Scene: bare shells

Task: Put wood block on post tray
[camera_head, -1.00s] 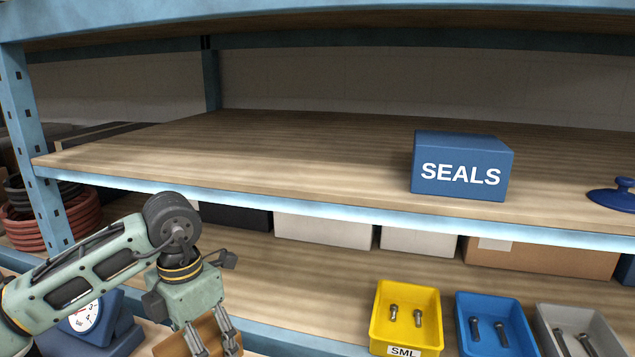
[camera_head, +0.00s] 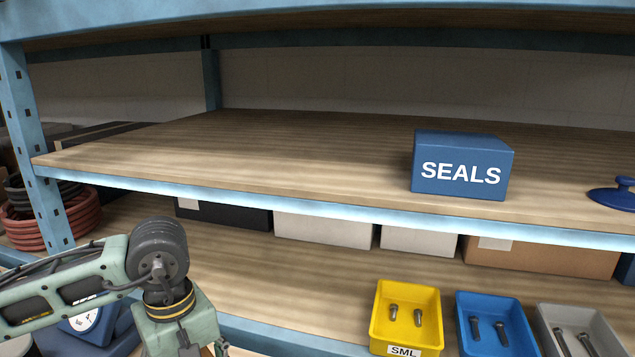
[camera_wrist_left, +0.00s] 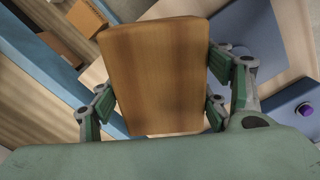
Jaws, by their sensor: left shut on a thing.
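The wood block (camera_wrist_left: 157,75) is a plain brown block that fills the middle of the left wrist view. My left gripper (camera_wrist_left: 163,88) is shut on it, with fingers on both sides. In the head view only my left wrist shows at the bottom left; its fingers and most of the block are cut off below the frame. A flat blue-grey surface (camera_wrist_left: 258,40) lies behind the block in the left wrist view; I cannot tell whether it is the post tray. My right gripper is not in view.
A blue dial scale (camera_head: 112,332) stands beside my left arm. Yellow (camera_head: 376,335), blue (camera_head: 464,340) and grey (camera_head: 596,322) bins with bolts sit on the lower shelf. A blue SEALS box (camera_head: 461,166) stands on the upper shelf (camera_head: 290,150), which is clear to its left.

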